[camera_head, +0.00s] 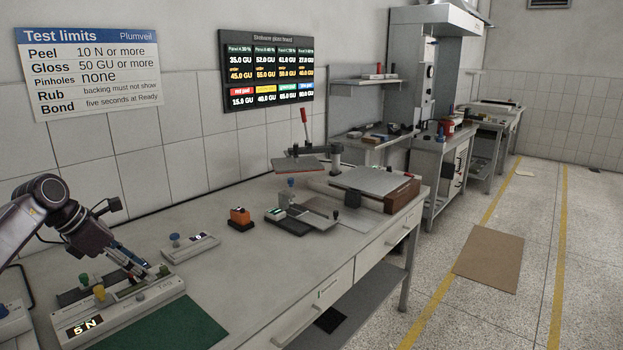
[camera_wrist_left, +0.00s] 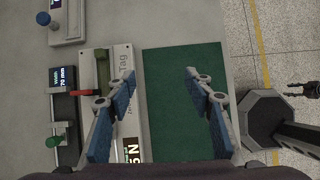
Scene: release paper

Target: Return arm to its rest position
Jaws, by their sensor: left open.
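My left arm comes in from the left in the head view. Its gripper (camera_head: 143,272) points down over the tester with the "5 N" display (camera_head: 130,306) at the front left of the bench. In the left wrist view the gripper (camera_wrist_left: 161,76) has its two blue fingers wide apart with nothing between them. Below the fingers lie the pale tester (camera_wrist_left: 124,62) and a green mat (camera_wrist_left: 182,85). The mat (camera_head: 165,328) also shows beside the tester in the head view.
On the bench (camera_head: 255,262) stand a small grey device with a blue knob (camera_head: 190,246), an orange block (camera_head: 240,217) and a lever press (camera_head: 308,150). Bare bench top lies between them. A brown mat (camera_head: 489,258) lies on the floor at the right.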

